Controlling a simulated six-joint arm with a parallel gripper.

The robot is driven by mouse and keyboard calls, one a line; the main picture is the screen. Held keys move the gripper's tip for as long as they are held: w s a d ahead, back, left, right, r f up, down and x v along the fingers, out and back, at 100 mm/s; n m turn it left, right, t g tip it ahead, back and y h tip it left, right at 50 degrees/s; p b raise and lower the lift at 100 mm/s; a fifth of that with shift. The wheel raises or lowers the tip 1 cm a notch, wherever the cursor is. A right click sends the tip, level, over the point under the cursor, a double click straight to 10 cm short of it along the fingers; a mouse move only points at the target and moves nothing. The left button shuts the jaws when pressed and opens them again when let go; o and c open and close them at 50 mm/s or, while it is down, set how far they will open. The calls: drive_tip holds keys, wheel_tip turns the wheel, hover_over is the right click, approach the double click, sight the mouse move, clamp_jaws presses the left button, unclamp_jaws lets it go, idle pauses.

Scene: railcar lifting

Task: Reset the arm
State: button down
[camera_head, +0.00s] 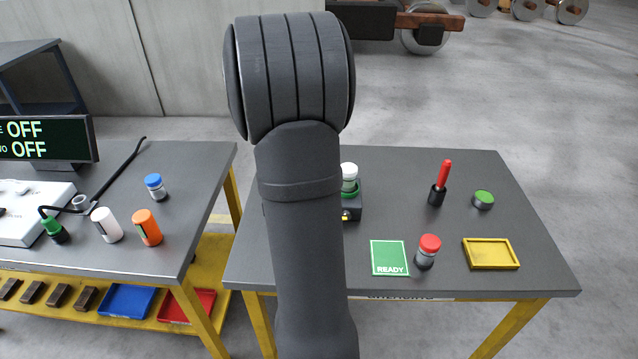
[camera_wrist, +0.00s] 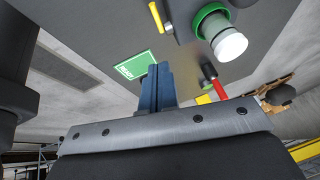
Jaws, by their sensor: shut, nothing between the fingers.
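My arm (camera_head: 300,200) stands upright in the middle of the head view and covers part of the right table. My gripper does not show in the head view; the arm hides it. In the wrist view my gripper's blue fingers (camera_wrist: 157,85) are together, with nothing between them. They point over the grey tabletop, beside the green READY card (camera_wrist: 136,66). A white-topped cylinder with a green ring (camera_wrist: 226,42) is to their upper right, apart from them.
On the right table (camera_head: 460,190) stand a red-handled tool (camera_head: 442,182), a green-topped puck (camera_head: 483,199), a red-capped jar (camera_head: 427,252) and a yellow tray (camera_head: 490,254). The left table (camera_head: 200,165) holds several bottles and a sign (camera_head: 40,140) reading OFF.

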drive_tip(key=shift+f, duration=0.15)
drive_tip(key=w+d+f+y, duration=0.2)
drive_tip(key=d+f+y, duration=0.7)
drive_tip(key=shift+d+m, duration=0.2)
drive_tip(key=shift+m, duration=0.2)
idle(1.2)
drive_tip(key=shift+w, duration=0.1)
drive_tip(key=shift+a, duration=0.1)
